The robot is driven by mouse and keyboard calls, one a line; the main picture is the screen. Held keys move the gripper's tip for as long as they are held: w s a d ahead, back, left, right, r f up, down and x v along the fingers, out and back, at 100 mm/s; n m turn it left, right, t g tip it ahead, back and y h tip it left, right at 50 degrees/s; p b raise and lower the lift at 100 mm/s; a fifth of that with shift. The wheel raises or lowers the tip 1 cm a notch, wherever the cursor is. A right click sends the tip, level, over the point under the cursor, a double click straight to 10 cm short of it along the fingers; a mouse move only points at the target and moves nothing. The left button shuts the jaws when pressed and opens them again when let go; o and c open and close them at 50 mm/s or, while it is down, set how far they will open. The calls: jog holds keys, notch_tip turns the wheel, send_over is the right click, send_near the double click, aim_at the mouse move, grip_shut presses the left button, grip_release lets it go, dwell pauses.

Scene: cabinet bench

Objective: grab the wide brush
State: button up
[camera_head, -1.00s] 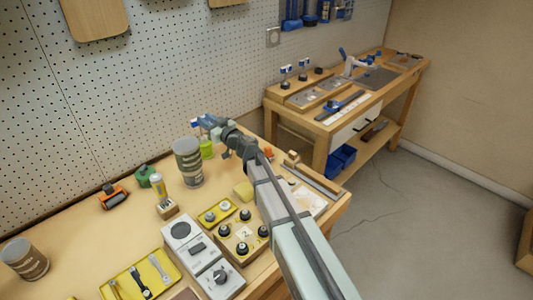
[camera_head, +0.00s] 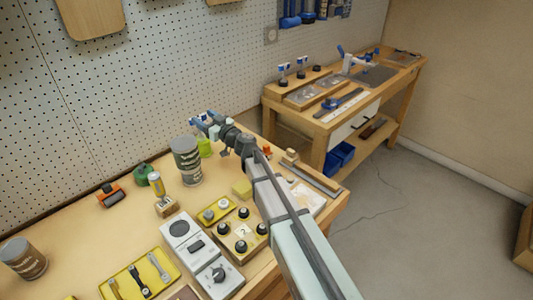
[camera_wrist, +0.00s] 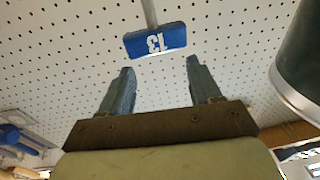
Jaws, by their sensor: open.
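My gripper (camera_head: 198,119) is at the far end of the bench, near the pegboard and beyond the tall can (camera_head: 187,160). In the wrist view my gripper (camera_wrist: 160,68) is open, its two fingers pointing toward the pegboard with nothing between them. A blue tag (camera_wrist: 155,41) marked 13 hangs on a metal rod just beyond the fingertips. I cannot pick out the wide brush for certain. An orange and black item (camera_head: 110,195) lies on the bench near the pegboard, and I cannot tell whether it is a brush.
A dark cylinder (camera_wrist: 306,60) with a metal rim is close on the right in the wrist view. A green container (camera_head: 146,174), a yellow tool tray (camera_head: 131,272) and control boxes (camera_head: 190,236) stand on the bench (camera_head: 75,228). The pegboard (camera_head: 160,90) is behind.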

jog(key=shift+o, duration=0.9)
